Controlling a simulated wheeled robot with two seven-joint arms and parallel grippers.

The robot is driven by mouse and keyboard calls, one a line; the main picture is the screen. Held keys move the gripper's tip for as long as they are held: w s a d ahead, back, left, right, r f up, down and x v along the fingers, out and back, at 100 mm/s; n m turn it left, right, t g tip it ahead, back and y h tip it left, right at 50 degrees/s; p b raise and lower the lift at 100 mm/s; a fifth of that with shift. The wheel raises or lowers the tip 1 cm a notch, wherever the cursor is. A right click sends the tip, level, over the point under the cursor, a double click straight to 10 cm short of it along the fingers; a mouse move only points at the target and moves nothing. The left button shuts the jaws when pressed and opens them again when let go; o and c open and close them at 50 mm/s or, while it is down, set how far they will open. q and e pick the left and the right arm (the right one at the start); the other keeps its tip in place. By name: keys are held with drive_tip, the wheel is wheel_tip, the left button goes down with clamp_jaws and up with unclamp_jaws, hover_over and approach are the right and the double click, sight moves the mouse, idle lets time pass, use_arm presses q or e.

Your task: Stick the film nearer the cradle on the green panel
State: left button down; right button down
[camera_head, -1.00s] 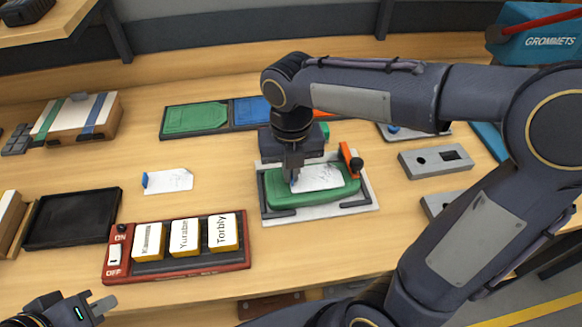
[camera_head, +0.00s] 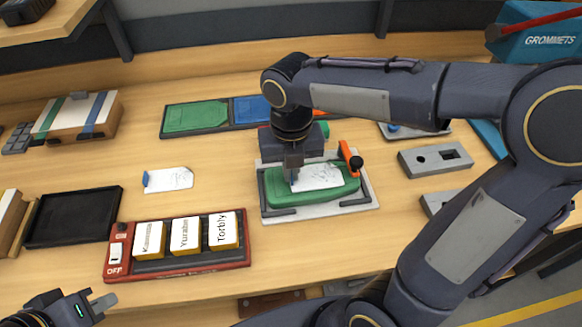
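A green panel (camera_head: 285,202) sits in a grey cradle (camera_head: 368,203) with dark corner brackets and an orange-handled clamp (camera_head: 348,156). A white film (camera_head: 322,177) with faint markings lies over the panel's top. My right gripper (camera_head: 292,180) points down at the film's left end; its fingertips are small and partly hidden, so I cannot tell if they pinch it. Another white film (camera_head: 172,180) with a blue tab lies on the table left of the cradle. My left gripper (camera_head: 97,304) is at the bottom left, away from everything; its finger opening is unclear.
A red switch box (camera_head: 180,268) with name-labelled blocks stands in front. A black tray (camera_head: 72,218) is at left. A holder with a green plate (camera_head: 197,117) and a blue plate (camera_head: 251,109) lies behind. Grey slotted blocks (camera_head: 436,159) are at right.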

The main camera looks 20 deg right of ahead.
drive_tip(key=shift+f, duration=0.15)
drive_tip(key=c, duration=2.1)
unclamp_jaws()
drive_tip(key=o, duration=0.5)
drive_tip(key=shift+o, duration=0.2)
